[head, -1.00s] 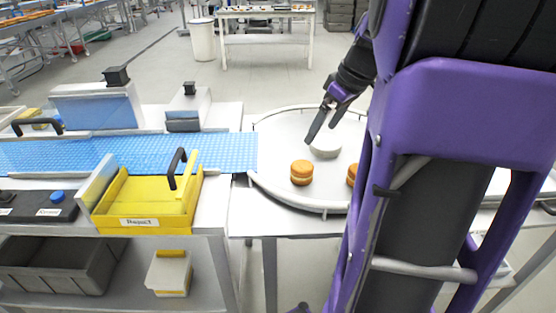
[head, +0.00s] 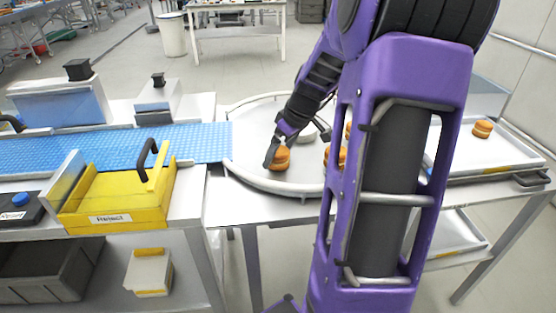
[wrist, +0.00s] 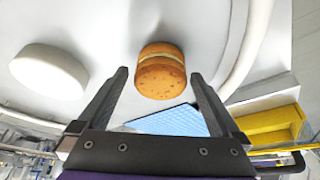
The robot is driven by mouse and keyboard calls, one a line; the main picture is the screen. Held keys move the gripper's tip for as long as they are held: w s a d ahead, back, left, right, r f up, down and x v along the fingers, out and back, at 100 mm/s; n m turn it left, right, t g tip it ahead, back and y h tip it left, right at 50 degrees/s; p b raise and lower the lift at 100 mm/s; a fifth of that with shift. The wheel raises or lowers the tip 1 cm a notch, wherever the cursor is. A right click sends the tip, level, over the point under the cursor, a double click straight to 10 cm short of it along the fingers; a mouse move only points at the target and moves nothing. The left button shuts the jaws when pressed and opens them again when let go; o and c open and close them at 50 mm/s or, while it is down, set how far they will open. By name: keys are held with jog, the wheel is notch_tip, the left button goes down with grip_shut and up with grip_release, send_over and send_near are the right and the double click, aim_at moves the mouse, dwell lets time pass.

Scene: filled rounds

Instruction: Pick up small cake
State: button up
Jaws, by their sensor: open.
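A small round cake (head: 281,158), orange-brown with a pale filling line, stands on the round white table (head: 262,182) near its front left. It also shows in the wrist view (wrist: 160,72), ahead of and between my fingertips. My gripper (head: 273,150) is open and comes down at the cake from above and behind. In the wrist view my two fingers (wrist: 160,85) stand apart on either side of the cake, with visible gaps. In the head view the gripper hides the cake's upper part.
Another cake (head: 341,156) stands to the right, partly behind my arm. A white round disc (wrist: 49,70) lies beside the cake. A blue conveyor (head: 120,150) and the yellow Reject bin (head: 115,213) are left. A tray (head: 500,152) with one cake (head: 482,129) is right.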

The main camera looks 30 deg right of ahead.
jog(key=shift+w+a+f, duration=0.1)
jog(key=shift+w+f, duration=0.1)
jog(key=shift+f, duration=0.3)
jog(key=c, duration=0.8)
jog(key=shift+o, duration=0.2)
jog(key=shift+r, duration=0.1)
